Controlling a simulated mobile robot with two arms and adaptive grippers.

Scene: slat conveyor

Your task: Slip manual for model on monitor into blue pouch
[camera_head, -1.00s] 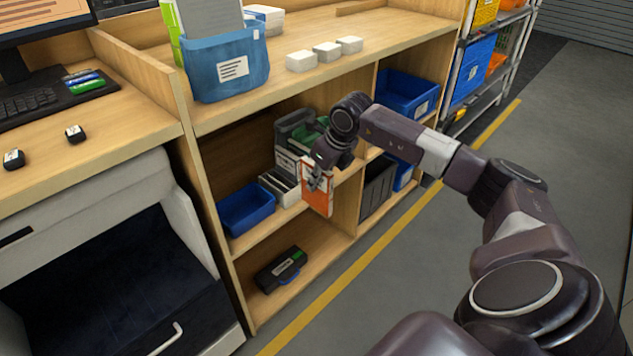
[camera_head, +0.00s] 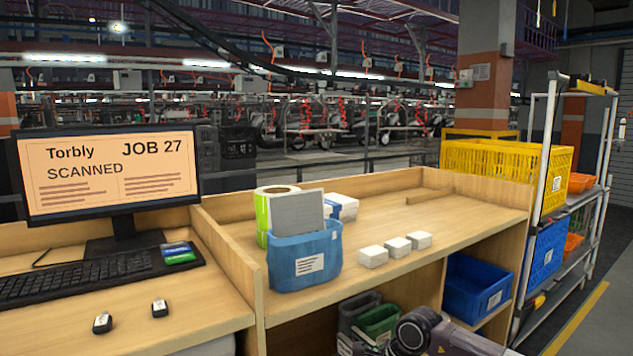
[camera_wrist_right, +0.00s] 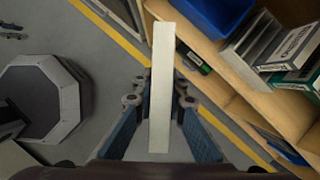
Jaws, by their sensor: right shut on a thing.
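The monitor (camera_head: 110,172) reads "Torbly", "JOB 27" and "SCANNED". The blue pouch (camera_head: 318,264) stands upright on the wooden counter, with a white label on its front and a grey flat sheet or booklet (camera_head: 298,213) sticking up out of it. In the right wrist view, my right gripper (camera_wrist_right: 160,100) is shut on a thin manual (camera_wrist_right: 163,55), seen edge-on as a pale strip; its cover hardly shows. In the head view, only part of my right arm shows at the bottom; its gripper is out of the picture. My left gripper is not in view.
Three small white boxes (camera_head: 397,246) sit right of the pouch. A green roll (camera_head: 262,205) stands behind it. Shelf holders (camera_head: 378,322) and a blue bin (camera_head: 475,284) are below the counter. A rack with crates stands at right. The counter's right part is clear.

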